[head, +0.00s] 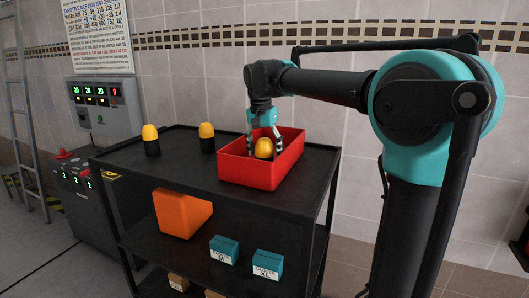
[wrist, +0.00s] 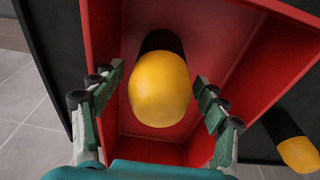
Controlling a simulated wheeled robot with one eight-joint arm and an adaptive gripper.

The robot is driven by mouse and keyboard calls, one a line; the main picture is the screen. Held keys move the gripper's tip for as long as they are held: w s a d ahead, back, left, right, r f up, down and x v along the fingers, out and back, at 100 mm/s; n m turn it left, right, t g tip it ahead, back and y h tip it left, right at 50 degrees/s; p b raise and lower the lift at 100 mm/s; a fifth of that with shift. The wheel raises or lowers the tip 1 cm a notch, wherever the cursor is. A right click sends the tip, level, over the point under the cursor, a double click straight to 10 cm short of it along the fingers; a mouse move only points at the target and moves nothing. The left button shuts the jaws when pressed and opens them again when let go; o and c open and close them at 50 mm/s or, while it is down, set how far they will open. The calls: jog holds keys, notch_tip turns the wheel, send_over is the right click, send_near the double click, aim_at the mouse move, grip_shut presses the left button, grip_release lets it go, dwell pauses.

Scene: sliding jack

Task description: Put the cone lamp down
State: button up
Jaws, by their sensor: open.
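A cone lamp with a rounded yellow top and black base (head: 264,149) is inside the red bin (head: 248,174) on the cart's top shelf. In the wrist view the lamp (wrist: 160,90) lies between the two fingers, with a visible gap on each side. My gripper (head: 263,138) is open and reaches down over the bin, its fingers apart around the lamp. The bin's front wall hides the lamp's lower part in the head view, and I cannot tell whether it is fully upright.
Two similar lamps stand upright on the black cart top, one at the left (head: 151,140) and one nearer the bin (head: 207,137). The lower shelf holds an orange wedge-shaped bin (head: 180,213) and teal boxes (head: 224,249). A control panel (head: 105,106) hangs on the wall.

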jog(key=r, duration=0.4)
jog(key=s+r, duration=0.1)
jog(key=r, duration=0.7)
jog(key=shift+s+a, duration=0.35)
